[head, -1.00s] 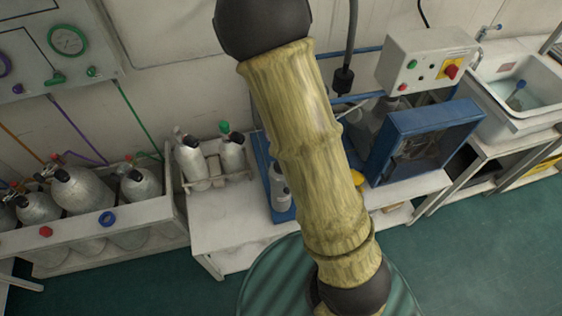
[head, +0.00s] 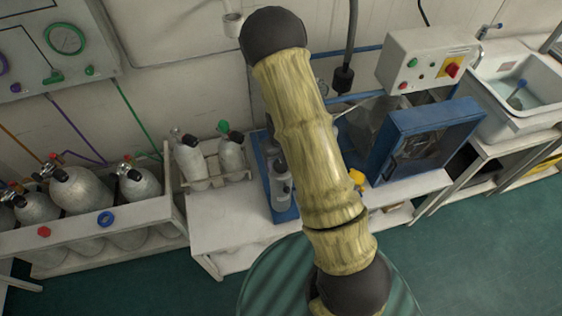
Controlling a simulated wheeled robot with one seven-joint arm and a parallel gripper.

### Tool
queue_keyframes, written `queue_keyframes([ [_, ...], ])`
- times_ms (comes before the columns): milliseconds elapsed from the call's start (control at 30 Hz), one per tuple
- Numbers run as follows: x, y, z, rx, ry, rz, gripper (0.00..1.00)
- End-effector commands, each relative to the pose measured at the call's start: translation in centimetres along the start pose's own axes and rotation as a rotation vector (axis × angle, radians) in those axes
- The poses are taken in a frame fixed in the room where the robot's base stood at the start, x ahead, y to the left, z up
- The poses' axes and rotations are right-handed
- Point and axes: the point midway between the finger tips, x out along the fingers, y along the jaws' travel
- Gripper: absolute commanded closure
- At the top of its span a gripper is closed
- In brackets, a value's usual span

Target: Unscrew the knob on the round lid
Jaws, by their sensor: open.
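I cannot make out a round lid with a knob in the head view. My own arm crosses the middle of the picture and hides part of the bench and the wall behind it. My gripper is not in view, so its place relative to the lid cannot be seen.
A white bench (head: 213,224) holds a blue tray (head: 284,215) with grey bottles and an open blue box (head: 424,132). Gas cylinders stand in a rack (head: 150,212) at left. A control box (head: 427,60) and a sink (head: 525,93) are at right. Green floor (head: 470,260) is clear.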

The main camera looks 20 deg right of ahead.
Motion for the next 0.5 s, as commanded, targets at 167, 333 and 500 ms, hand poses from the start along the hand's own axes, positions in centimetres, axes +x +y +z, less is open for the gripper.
queue_keyframes([
  [167,1.14,0.01,-0.03,0.001,0.0,0.001,0.32],
  [333,1.16,0.02,-0.01,0.0,0.0,0.001,0.32],
  [500,1.14,0.02,-0.01,0.0,0.0,0.001,0.51],
])
